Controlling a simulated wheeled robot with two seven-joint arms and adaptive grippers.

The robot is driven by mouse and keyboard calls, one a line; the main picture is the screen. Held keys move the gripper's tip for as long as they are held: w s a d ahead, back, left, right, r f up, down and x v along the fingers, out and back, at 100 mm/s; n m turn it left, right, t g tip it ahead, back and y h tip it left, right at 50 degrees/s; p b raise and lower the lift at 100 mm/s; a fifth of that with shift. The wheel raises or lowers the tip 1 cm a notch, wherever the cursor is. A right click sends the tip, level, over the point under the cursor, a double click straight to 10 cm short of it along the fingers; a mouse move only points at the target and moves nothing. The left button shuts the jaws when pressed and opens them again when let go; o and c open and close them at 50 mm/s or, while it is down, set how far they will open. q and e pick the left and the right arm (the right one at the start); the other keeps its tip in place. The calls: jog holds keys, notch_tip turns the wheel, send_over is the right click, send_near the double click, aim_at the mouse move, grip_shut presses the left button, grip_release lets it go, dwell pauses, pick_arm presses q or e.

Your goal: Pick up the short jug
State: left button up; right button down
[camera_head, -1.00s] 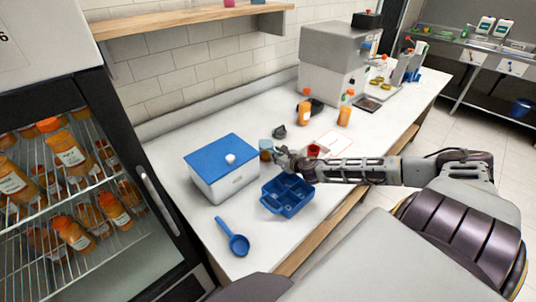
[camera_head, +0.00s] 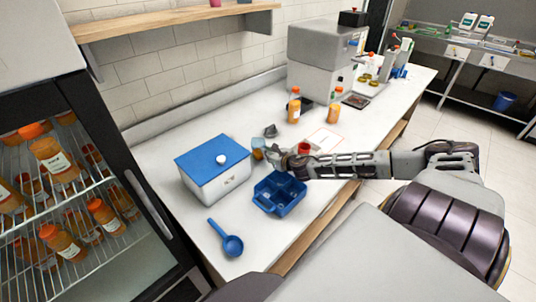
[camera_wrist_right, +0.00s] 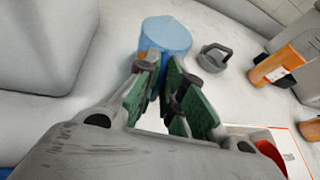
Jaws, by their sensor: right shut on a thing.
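The short jug appears as a light blue, see-through cylinder in the right wrist view (camera_wrist_right: 166,36), just beyond the fingertips. In the head view it is a small bluish shape (camera_head: 258,143) right of the blue-lidded box, partly hidden by my gripper. My right gripper (camera_head: 268,154) reaches it from the right. In the wrist view the green-padded fingers (camera_wrist_right: 160,75) are shut on the near side of the jug, which looks upright. I cannot tell whether it is clear of the counter. My left gripper is not in view.
A white box with a blue lid (camera_head: 208,158) stands left of the jug. A blue divided tray (camera_head: 265,207) and blue scoop (camera_head: 231,244) lie nearer. A grey lid-like piece (camera_head: 270,130), a red cup (camera_head: 304,148) and orange bottles (camera_head: 294,106) are close by.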

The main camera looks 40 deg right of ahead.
jog(key=shift+r, duration=1)
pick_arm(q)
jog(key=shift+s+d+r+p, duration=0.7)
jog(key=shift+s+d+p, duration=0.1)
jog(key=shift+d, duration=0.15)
pick_arm(e)
notch_tip(320, 180, up, 7)
jog(key=shift+r, duration=0.2)
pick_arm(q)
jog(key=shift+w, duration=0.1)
pick_arm(e)
jog(key=shift+r, duration=0.15)
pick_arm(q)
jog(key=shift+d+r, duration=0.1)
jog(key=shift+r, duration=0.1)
pick_arm(e)
jog(key=shift+r, duration=0.15)
